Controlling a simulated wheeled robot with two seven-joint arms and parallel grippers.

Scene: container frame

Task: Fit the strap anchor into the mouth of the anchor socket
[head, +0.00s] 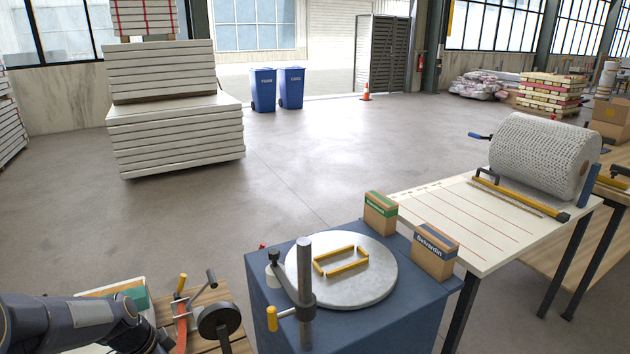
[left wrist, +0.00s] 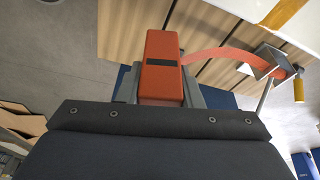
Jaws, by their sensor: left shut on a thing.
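The strap anchor looks to be the orange-red block (left wrist: 161,60) with a dark slot in the left wrist view. My left gripper (left wrist: 160,92) is shut on it, with grey fingers on both sides. A curved orange strap (left wrist: 225,54) runs beside the block toward a metal fitting (left wrist: 265,62) with a yellow handle. The strap (head: 181,325) also shows at the lower left in the head view, where my left arm hides or crops the gripper. I cannot make out the anchor socket in either view. My right gripper is not in view.
A wooden-topped bench (head: 203,298) carries a black wheel (head: 218,318) and a yellow-handled lever (head: 181,283). A blue cabinet (head: 415,318) to its right holds a round grey plate (head: 375,285), a post (head: 305,275) and two small boxes (head: 436,252). Open floor lies beyond.

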